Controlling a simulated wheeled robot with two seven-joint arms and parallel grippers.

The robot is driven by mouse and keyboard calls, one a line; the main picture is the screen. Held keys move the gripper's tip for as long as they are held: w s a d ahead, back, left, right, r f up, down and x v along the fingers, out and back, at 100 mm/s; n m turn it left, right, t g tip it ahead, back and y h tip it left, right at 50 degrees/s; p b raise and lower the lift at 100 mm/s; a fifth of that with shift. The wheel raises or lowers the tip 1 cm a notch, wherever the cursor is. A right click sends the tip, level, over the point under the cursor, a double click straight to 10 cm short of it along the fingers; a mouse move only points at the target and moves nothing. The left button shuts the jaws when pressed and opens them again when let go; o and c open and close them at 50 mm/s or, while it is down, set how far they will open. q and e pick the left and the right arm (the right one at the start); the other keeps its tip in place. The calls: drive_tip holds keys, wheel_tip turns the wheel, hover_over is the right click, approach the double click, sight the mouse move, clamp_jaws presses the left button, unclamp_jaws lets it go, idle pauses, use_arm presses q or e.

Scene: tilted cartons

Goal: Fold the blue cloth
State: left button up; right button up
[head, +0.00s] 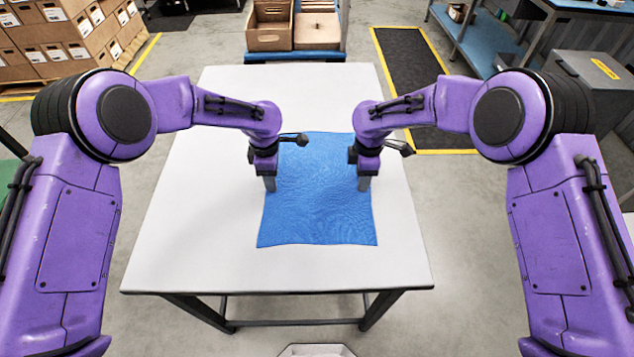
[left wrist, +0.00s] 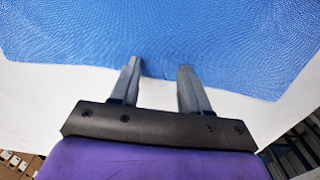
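The blue cloth (head: 318,205) lies spread out on the white table, roughly rectangular with slight ripples. My left gripper (head: 269,186) is at the cloth's left edge, pointing down. In the left wrist view its two fingers (left wrist: 160,75) are apart, with the tips over the edge of the cloth (left wrist: 170,35) and nothing clearly held between them. My right gripper (head: 364,186) points down at the cloth's right edge, level with the left one. Its fingers overlap in the head view, so its opening is hidden. Part of the cloth's far side edges is hidden behind the grippers.
The white table (head: 190,240) is bare around the cloth on all sides. Beyond it stand a blue cart with cartons (head: 270,25), stacked cartons (head: 60,40) at the left and a workbench (head: 470,35) at the right. A dark floor mat (head: 405,60) lies behind the table.

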use_arm(q)
drive_tip(key=shift+f, duration=0.15)
clamp_jaws()
use_arm(e)
drive_tip(key=shift+f, duration=0.1)
clamp_jaws()
